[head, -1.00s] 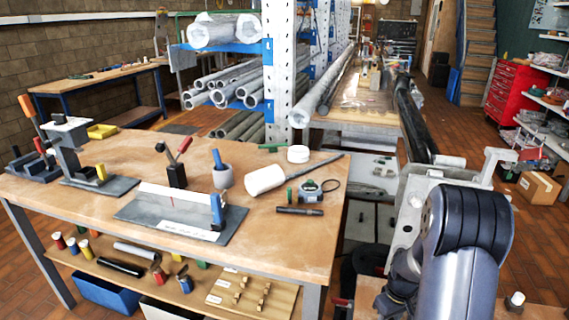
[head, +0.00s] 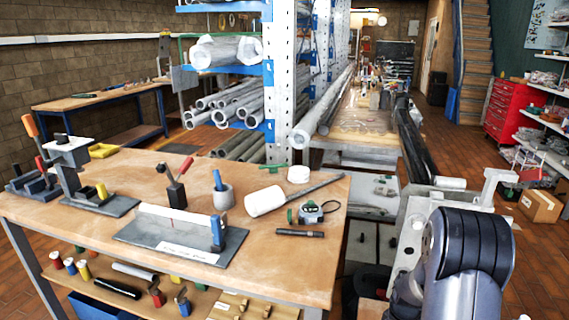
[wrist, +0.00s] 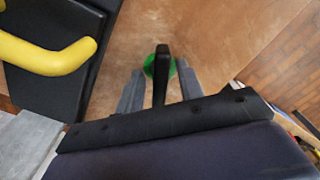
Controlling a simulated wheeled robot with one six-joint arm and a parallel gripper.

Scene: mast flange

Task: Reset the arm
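My arm (head: 465,255) stands folded at the lower right of the head view; its gripper end is hidden there. In the wrist view my gripper (wrist: 160,72) shows two grey fingers spread apart over a brown wooden surface (wrist: 215,40). A black bar (wrist: 161,88) stands between the fingers, with visible gaps on both sides. A round green thing (wrist: 150,66) shows behind the bar, partly hidden. I cannot tell whether the bar belongs to my gripper. No grip on anything is visible.
A yellow handle (wrist: 45,54) on a dark block is close at the left in the wrist view. A workbench (head: 120,185) with tools fills the left of the head view. Racked tubes (head: 230,105) stand behind it. Brick-coloured floor (head: 525,245) is open at the right.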

